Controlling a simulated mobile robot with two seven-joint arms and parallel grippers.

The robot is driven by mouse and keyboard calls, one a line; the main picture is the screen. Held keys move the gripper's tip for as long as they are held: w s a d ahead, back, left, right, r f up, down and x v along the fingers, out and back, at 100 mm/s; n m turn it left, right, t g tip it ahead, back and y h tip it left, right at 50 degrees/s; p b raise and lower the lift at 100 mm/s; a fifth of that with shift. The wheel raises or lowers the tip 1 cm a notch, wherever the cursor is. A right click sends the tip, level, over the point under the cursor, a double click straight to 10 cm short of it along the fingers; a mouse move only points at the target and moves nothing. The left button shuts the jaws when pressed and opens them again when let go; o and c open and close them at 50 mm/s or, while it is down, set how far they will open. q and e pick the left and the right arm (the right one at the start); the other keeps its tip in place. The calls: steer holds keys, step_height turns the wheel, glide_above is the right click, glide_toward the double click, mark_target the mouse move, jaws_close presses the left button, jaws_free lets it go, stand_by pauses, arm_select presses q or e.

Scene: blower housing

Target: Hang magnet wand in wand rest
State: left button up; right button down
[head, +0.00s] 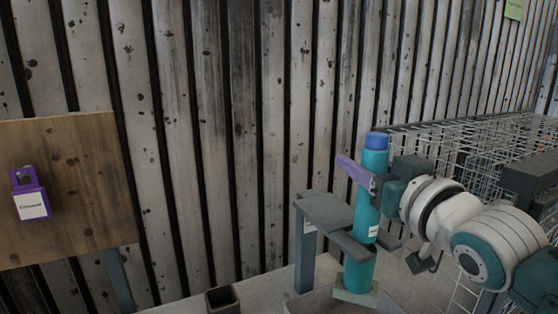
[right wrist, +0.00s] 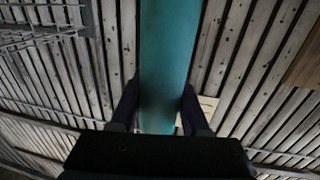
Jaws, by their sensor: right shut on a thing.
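The magnet wand (head: 367,205) is a teal cylinder with a blue top cap and a wider pale foot. It stands nearly upright at the right of the head view. My right gripper (head: 374,184) is shut on its upper part; a purple bar shows beside the grip. In the right wrist view the wand (right wrist: 167,60) runs between the two dark fingers (right wrist: 160,108). The grey wand rest (head: 325,211) stands just left of the wand. Its lower arm (head: 349,243) reaches the wand's lower body; I cannot tell whether they touch. My left gripper is out of view.
A wire mesh cage (head: 460,137) stands behind and right of my right arm. A wooden board (head: 75,220) with a purple padlock (head: 31,196) is at the left. A dark square tube (head: 222,299) stands at the bottom. The slatted wall closes the back.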

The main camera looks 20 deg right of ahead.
steer(key=shift+c, duration=1.5)
jaws_free()
